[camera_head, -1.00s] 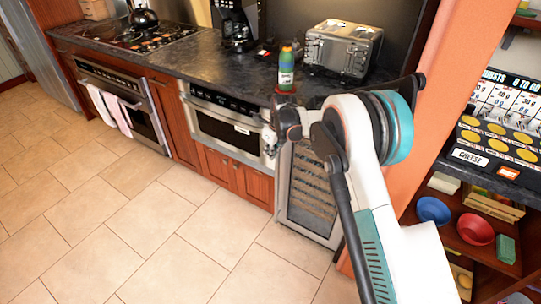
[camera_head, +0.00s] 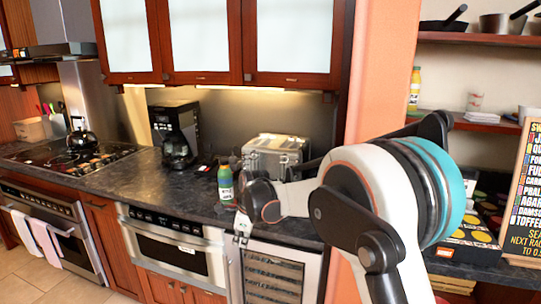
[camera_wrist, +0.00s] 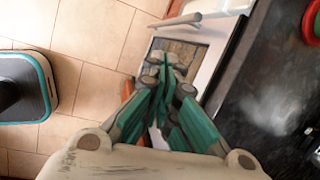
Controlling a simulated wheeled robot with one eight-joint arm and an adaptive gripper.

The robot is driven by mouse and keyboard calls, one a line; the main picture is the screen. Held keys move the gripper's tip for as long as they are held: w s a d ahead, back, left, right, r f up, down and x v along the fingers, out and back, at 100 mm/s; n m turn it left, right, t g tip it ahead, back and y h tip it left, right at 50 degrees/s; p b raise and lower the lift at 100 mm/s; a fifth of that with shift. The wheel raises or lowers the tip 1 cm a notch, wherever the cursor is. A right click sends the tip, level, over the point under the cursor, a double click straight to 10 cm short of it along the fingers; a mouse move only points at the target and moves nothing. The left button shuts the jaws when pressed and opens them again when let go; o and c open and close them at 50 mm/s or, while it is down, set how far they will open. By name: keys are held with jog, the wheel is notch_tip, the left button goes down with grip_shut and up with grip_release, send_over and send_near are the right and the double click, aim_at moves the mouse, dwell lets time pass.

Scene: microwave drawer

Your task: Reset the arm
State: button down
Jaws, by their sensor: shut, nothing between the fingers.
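My arm (camera_head: 370,190) reaches from the lower right toward the counter front, bent at a large teal-ringed joint. My gripper (camera_head: 241,238) points down in front of the counter edge, near the top of the wine cooler and right of the microwave drawer (camera_head: 168,262). In the wrist view my gripper (camera_wrist: 165,72) has its teal fingers together, with nothing held. The microwave drawer looks closed. The wine cooler (camera_head: 272,275) is below and right of my gripper; its glass also shows in the wrist view (camera_wrist: 180,55).
A green bottle (camera_head: 225,186) stands on the dark counter (camera_head: 110,195) close behind my gripper. A toaster (camera_head: 277,153), a coffee maker (camera_head: 175,135) and a kettle (camera_head: 79,139) stand farther back. An orange wall (camera_head: 385,70) is at the right. Tiled floor (camera_wrist: 95,40) lies open.

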jog(key=s+d+r+n+t, duration=0.2)
jog(key=s+d+r+n, duration=0.6)
jog(key=s+d+r, duration=0.8)
jog(key=s+d+f+n+t+h, duration=0.1)
jog(key=s+d+n, duration=0.4)
jog(key=s, duration=0.5)
jog(key=s+d+f+n+t+h, duration=0.1)
jog(key=s+d+f+n, duration=0.3)
jog(key=s, duration=0.7)
jog(key=d+n, duration=0.2)
jog(key=d, duration=0.2)
jog(key=shift+d+n+t+h+b, duration=0.3)
jog(key=shift+d+h, duration=0.1)
